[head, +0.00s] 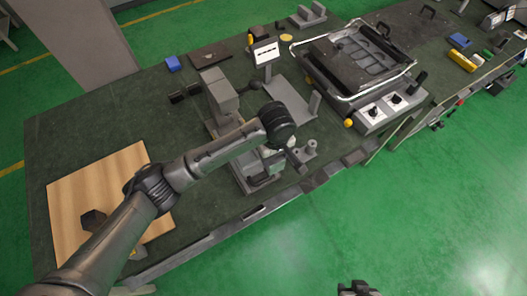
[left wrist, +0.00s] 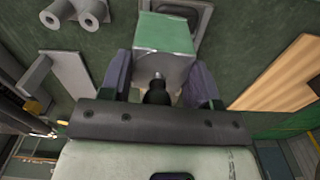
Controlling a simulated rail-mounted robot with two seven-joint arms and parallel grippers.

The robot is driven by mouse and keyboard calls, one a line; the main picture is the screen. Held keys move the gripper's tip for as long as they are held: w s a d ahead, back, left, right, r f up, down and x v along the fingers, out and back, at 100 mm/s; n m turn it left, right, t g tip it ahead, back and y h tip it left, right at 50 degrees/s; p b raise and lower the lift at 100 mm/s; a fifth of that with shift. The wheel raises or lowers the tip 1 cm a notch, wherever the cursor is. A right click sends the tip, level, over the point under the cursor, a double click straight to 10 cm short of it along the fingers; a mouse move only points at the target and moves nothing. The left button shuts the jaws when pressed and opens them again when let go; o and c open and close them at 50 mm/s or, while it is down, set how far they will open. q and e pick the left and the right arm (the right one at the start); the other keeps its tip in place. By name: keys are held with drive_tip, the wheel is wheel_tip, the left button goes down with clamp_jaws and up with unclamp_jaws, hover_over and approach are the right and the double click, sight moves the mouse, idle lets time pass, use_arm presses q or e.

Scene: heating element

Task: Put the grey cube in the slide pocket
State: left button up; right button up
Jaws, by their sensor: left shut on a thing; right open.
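My left gripper (left wrist: 161,85) is shut on the grey cube (left wrist: 165,35), with one finger on each side of it. The cube's upper face has a greenish tint. Just beyond the cube in the left wrist view is a grey rimmed recess (left wrist: 208,14), which looks like the slide pocket. The cube partly hides it, and I cannot tell whether they touch. In the head view the left gripper (head: 272,155) is mostly hidden by its wrist, over the grey fixture (head: 262,183) near the table's front edge. My right gripper (head: 358,288) is open at the bottom edge, away from the table.
A grey press-like stand (head: 219,92) is just behind the left wrist. A wooden board (head: 85,185) with a dark block (head: 93,220) lies at the left. A grey bracket with two cylinders (head: 303,153) is close to the right. A large framed machine (head: 360,60) stands further right.

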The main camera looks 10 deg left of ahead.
use_arm(q)
drive_tip(key=shift+w+a, duration=0.15)
drive_tip(key=shift+w, duration=0.05)
drive_tip(key=shift+s+a+n, duration=0.1)
drive_tip(key=shift+a+n, duration=0.2)
drive_tip(key=shift+a+f, duration=0.45)
drive_tip(key=shift+a, duration=0.35)
drive_tip(key=shift+w+a+f+b, duration=0.4)
drive_tip(key=shift+w+a+f, duration=0.65)
drive_tip(key=shift+a+f, duration=0.45)
drive_tip(key=shift+w+a+f+b, duration=0.45)
drive_tip(key=shift+w+a+f, duration=0.75)
drive_tip(key=shift+f, duration=0.55)
drive_tip(key=shift+w+a+f+b, duration=0.4)
drive_tip(key=shift+w+a+f, duration=0.5)
drive_tip(key=shift+a+f, duration=0.65)
drive_tip(key=shift+f, duration=0.3)
